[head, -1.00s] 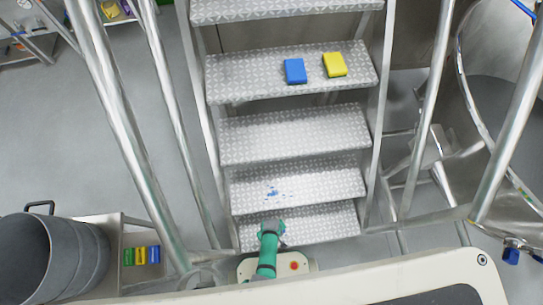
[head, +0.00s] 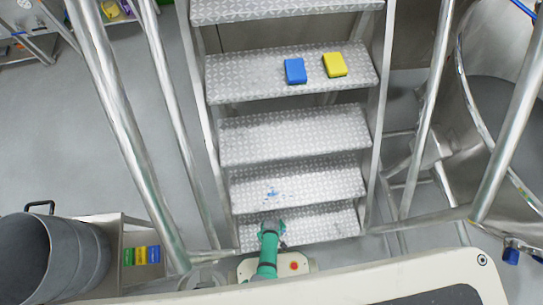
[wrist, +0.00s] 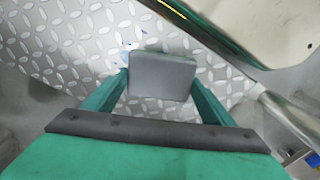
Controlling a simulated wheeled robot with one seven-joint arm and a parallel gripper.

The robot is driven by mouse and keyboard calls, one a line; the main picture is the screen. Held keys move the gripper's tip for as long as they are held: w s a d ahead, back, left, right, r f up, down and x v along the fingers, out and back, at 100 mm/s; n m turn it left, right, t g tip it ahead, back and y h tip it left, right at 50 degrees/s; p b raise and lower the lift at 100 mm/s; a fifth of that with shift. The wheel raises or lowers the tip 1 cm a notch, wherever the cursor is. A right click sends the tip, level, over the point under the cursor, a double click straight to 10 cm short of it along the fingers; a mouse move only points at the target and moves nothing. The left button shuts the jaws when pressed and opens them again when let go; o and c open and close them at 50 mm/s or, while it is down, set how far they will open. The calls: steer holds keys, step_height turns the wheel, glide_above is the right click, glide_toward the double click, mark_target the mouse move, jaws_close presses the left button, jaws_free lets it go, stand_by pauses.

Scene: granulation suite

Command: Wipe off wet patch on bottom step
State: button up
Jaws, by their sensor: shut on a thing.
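The wet patch (head: 272,193) shows in the head view as blue spots on the tread second from the bottom in the picture. In the wrist view, blue bits of it (wrist: 128,46) lie at the upper left edge of a grey pad (wrist: 162,77). My gripper (head: 272,228) is low on the stairs, just below the patch in the head view. In the wrist view, it is shut on the grey pad, which hides part of the patterned metal tread. I cannot tell whether the pad touches the tread.
A blue sponge (head: 295,71) and a yellow sponge (head: 335,65) lie on a higher step (head: 240,82). Metal handrails (head: 125,130) flank the stairs. A grey bucket (head: 78,255) and a rack of coloured blocks (head: 141,255) stand at lower left.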

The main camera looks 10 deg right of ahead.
steer(key=shift+f, duration=0.5)
steer(key=shift+d+r, duration=0.15)
steer(key=shift+d, duration=3.85)
steer(key=shift+a, duration=4)
steer(key=shift+w, duration=0.1)
steer(key=shift+f, duration=0.2)
steer(key=shift+c, duration=0.4)
steer(key=shift+d+f, duration=0.1)
steer(key=shift+d, duration=2.05)
